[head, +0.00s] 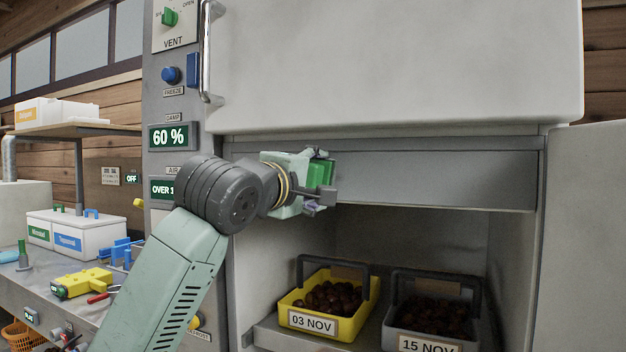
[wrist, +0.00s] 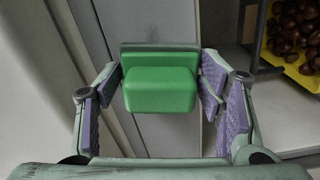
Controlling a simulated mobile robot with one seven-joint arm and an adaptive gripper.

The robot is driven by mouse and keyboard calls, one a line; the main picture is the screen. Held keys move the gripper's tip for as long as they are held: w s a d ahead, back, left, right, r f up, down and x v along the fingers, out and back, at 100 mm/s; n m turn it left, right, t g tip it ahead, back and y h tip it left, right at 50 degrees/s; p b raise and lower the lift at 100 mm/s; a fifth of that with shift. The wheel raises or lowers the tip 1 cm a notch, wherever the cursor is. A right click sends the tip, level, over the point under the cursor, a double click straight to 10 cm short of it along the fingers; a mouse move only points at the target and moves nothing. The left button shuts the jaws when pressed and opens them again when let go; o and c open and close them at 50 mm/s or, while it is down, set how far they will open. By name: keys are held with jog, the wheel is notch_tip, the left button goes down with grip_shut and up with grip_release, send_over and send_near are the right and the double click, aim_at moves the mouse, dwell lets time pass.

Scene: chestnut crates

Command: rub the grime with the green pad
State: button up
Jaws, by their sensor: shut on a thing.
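The green pad (head: 319,173) is a block with a grey-green backing, held in my gripper (head: 308,190) in front of the open cabinet, high up near its left side. In the wrist view the pad (wrist: 160,90) sits between the two purple-lined fingers of my gripper (wrist: 162,80), which are shut on it. The pad's front face looks clear of any surface, but I cannot tell its exact distance from the cabinet. I cannot make out grime for certain in either view.
Below, a yellow crate (head: 285,314) labelled 03 NOV and a grey crate (head: 392,331) labelled 15 NOV hold chestnuts on the cabinet shelf. A grey panel (head: 440,180) spans the opening's top. A cluttered workbench (head: 30,285) stands at left.

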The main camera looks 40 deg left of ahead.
aim_at(345, 179)
jog(key=shift+w, duration=0.25)
jog(key=shift+w+d+b, duration=0.25)
jog(key=shift+d+b, duration=0.25)
jog(key=shift+d, duration=0.45)
jog(key=shift+w+d+b, duration=0.2)
jog(key=shift+d+b, duration=0.3)
jog(key=shift+d, duration=0.45)
jog(key=shift+s+a+r+p, duration=0.15)
jog(key=shift+a+p, duration=0.3)
jog(key=shift+a, duration=0.85)
jog(key=shift+s+a+f, duration=0.15)
jog(key=shift+a+f, duration=0.05)
jog(key=shift+a, duration=0.55)
jog(key=shift+s, duration=0.1)
jog(key=shift+s+d+f, duration=0.1)
jog(key=shift+s+f, duration=0.05)
jog(key=shift+s, duration=0.4)
jog(key=shift+b+v, duration=0.85)
jog(key=shift+v, duration=1.5)
